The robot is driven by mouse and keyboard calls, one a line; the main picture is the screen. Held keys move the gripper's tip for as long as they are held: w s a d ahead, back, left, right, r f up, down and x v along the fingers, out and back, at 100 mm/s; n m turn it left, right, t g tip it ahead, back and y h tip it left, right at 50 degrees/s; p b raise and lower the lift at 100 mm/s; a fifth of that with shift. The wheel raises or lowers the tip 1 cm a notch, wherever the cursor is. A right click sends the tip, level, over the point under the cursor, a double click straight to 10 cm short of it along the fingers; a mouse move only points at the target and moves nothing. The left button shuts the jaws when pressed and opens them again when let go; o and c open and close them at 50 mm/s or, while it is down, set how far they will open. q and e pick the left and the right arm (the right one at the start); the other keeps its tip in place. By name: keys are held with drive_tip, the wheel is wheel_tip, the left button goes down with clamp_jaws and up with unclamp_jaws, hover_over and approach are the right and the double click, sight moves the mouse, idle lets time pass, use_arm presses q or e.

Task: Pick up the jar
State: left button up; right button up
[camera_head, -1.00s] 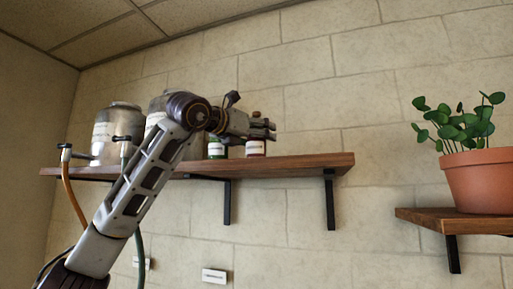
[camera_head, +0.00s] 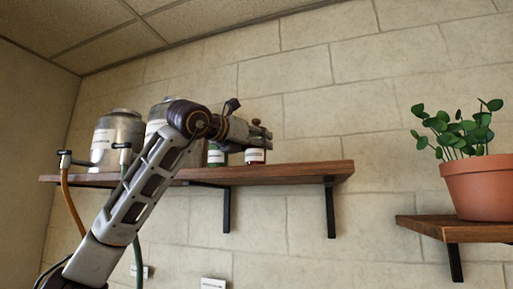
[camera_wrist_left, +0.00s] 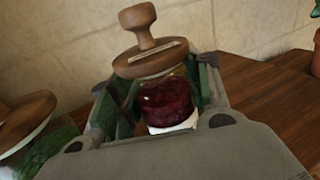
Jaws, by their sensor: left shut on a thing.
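A small jar with dark red contents and a pale label (camera_head: 256,156) stands on the wooden wall shelf. In the left wrist view the jar (camera_wrist_left: 167,100) has a round wooden lid with a knob, tilted in the picture. My left gripper (camera_head: 264,137) reaches in from the left at the jar's upper part. Its fingers are shut on the jar, one on each side, and partly hide it. The jar's base appears to be at shelf height. My right gripper does not show.
A green jar (camera_head: 216,155) stands close on the left; its lid (camera_wrist_left: 24,118) shows in the left wrist view. Two metal tanks (camera_head: 117,136) with taps occupy the shelf's left part. The wooden shelf (camera_head: 315,172) is clear to the right. A potted plant (camera_head: 487,190) stands on a separate shelf.

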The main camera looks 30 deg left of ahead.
use_arm(q)
drive_tip(key=shift+r+p, duration=0.7)
drive_tip(key=shift+r, duration=4.35)
drive_tip(key=shift+f, duration=0.15)
drive_tip(key=shift+f, duration=0.1)
